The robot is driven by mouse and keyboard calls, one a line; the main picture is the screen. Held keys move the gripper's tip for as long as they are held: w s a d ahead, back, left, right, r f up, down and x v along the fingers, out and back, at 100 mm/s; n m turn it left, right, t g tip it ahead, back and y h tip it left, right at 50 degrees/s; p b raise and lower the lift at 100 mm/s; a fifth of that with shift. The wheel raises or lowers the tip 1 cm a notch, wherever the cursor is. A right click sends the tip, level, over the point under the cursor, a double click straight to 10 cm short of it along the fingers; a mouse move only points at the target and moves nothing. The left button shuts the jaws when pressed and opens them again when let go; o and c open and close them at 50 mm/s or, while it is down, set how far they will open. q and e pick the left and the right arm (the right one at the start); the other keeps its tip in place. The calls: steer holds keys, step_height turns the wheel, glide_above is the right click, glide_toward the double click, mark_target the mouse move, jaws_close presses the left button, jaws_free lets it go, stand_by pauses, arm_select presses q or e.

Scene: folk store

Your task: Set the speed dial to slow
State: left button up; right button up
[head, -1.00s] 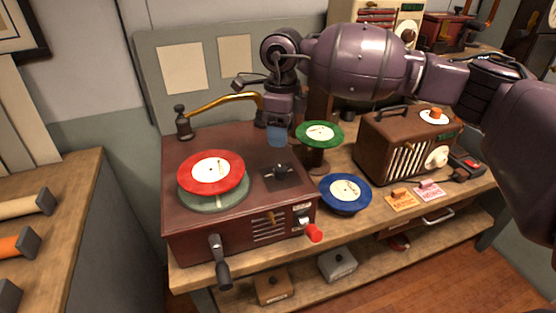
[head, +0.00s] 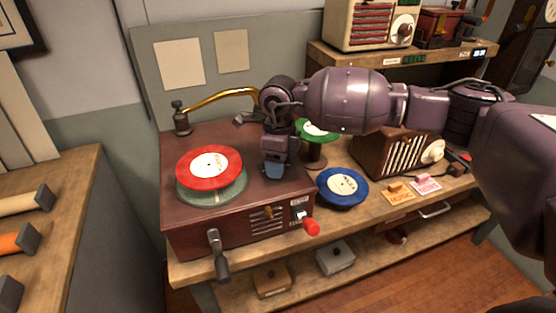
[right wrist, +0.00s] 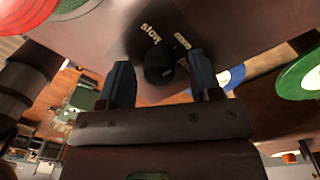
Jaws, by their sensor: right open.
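The speed dial is a dark knob (right wrist: 158,66) on a dark plate, with "slow" lettered at its upper left and a second word, hard to read, at its upper right in the right wrist view. Its setting is unclear. My right gripper (head: 274,171) is above the right part of the record player (head: 235,222) and hides the dial in the head view. In the right wrist view its two blue fingers stand apart on either side of the knob; contact is not clear. My left gripper is not in view.
A red record (head: 209,166) lies on the platter. The brass tone arm (head: 222,97) is behind it. A green record (head: 316,128) on a stand and a blue record (head: 342,186) are right of the player. A brown radio (head: 395,155) is farther right, partly behind my arm.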

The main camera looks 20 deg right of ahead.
steer(key=c, duration=0.9)
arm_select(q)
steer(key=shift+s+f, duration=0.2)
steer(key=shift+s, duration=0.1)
arm_select(e)
steer(key=shift+c, duration=0.2)
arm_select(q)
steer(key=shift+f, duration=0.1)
